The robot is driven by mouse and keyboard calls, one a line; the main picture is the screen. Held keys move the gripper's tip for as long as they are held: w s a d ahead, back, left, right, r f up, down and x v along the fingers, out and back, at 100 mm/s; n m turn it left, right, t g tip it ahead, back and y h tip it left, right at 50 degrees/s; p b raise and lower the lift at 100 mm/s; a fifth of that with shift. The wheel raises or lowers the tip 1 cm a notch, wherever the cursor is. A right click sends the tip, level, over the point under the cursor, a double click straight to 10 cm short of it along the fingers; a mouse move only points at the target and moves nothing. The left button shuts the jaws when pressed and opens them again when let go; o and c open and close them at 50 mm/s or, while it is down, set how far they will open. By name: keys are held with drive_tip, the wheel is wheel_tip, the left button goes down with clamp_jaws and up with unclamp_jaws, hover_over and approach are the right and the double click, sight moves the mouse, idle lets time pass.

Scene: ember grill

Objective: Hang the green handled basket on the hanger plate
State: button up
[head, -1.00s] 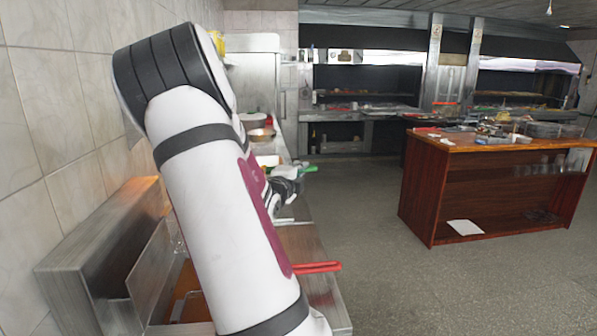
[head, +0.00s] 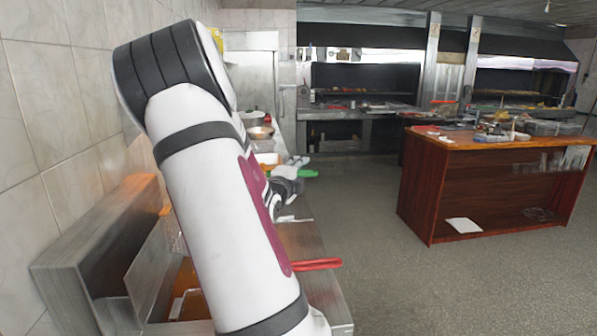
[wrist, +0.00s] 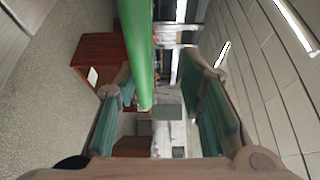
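A green handle (head: 307,173) sticks out to the right past my gripper in the head view. In the wrist view the green handle (wrist: 136,45) is a long bar coming down from the top, nearer the left finger. My gripper (wrist: 158,65) has its two green-padded fingers well apart, with the handle's far end in the gap between them as seen there. Whether the handle touches the left finger is unclear. My gripper (head: 294,168) is small and partly hidden by my arm in the head view. The basket's body is hidden. I cannot pick out the hanger plate.
A steel fryer (head: 95,262) stands against the tiled wall at lower left, with a red handle (head: 316,264) reaching over its counter. A metal bowl (head: 260,132) sits farther back. A wooden counter (head: 490,190) stands right. The floor between is clear.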

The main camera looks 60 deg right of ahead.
drive_tip(key=s+a, duration=0.2)
drive_tip(key=a, duration=0.9)
drive_tip(key=shift+a, duration=0.4)
drive_tip(key=shift+s+r, duration=0.1)
